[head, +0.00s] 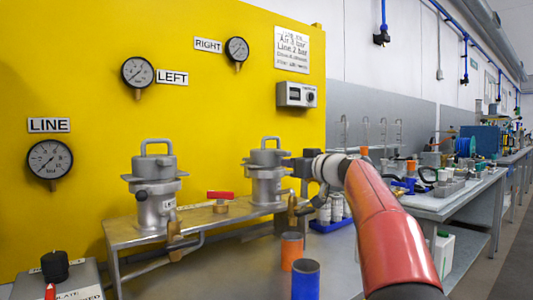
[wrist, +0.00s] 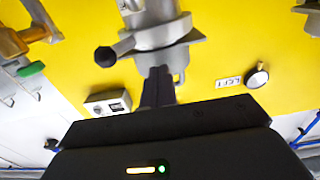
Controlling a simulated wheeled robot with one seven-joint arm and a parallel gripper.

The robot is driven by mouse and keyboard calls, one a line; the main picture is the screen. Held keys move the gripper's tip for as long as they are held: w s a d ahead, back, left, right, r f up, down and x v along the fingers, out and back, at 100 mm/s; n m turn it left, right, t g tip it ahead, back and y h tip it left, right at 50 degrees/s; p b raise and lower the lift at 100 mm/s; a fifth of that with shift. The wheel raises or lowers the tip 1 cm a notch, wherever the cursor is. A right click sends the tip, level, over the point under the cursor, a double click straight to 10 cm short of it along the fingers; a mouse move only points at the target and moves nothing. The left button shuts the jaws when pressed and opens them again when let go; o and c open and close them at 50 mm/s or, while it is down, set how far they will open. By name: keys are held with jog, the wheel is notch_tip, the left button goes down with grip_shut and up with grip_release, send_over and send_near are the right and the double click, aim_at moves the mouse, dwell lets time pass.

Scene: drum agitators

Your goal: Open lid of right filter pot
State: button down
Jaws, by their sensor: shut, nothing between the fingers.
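The right filter pot (head: 267,187) is a grey metal pot on the metal bench. Its lid (head: 264,157) sits flat on it, with a loop handle on top. My gripper (head: 291,165) is just right of the lid, fingers shut and empty. In the wrist view, which is upside down, the right pot's flange (wrist: 165,35) is at the top. A dark knob (wrist: 105,56) on a short arm sticks out from it. The shut fingertips (wrist: 158,72) overlap the lid there; I cannot tell whether they touch. The left filter pot (head: 155,200) also has its lid on.
The yellow panel (head: 210,120) with gauges stands close behind the pots. A red-handled valve (head: 220,196) lies between them. A cluttered workbench (head: 450,200) is at right.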

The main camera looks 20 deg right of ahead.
jog(key=shift+w+a+r+p, duration=0.1)
jog(key=shift+w+r+p, duration=0.1)
jog(key=shift+r, duration=0.8)
jog(key=shift+w+r+p, duration=0.1)
jog(key=shift+r+p, duration=0.05)
jog(key=shift+r, duration=0.85)
jog(key=shift+r, duration=0.1)
jog(key=shift+w+a+r, duration=0.1)
jog(key=shift+w+r, duration=0.2)
jog(key=shift+r, duration=0.35)
jog(key=shift+w+r, duration=0.25)
jog(key=shift+r, duration=0.4)
jog(key=shift+w+a+r, duration=0.1)
jog(key=shift+a+r, duration=0.05)
jog(key=shift+r, duration=0.3)
jog(key=shift+a+r, duration=0.1)
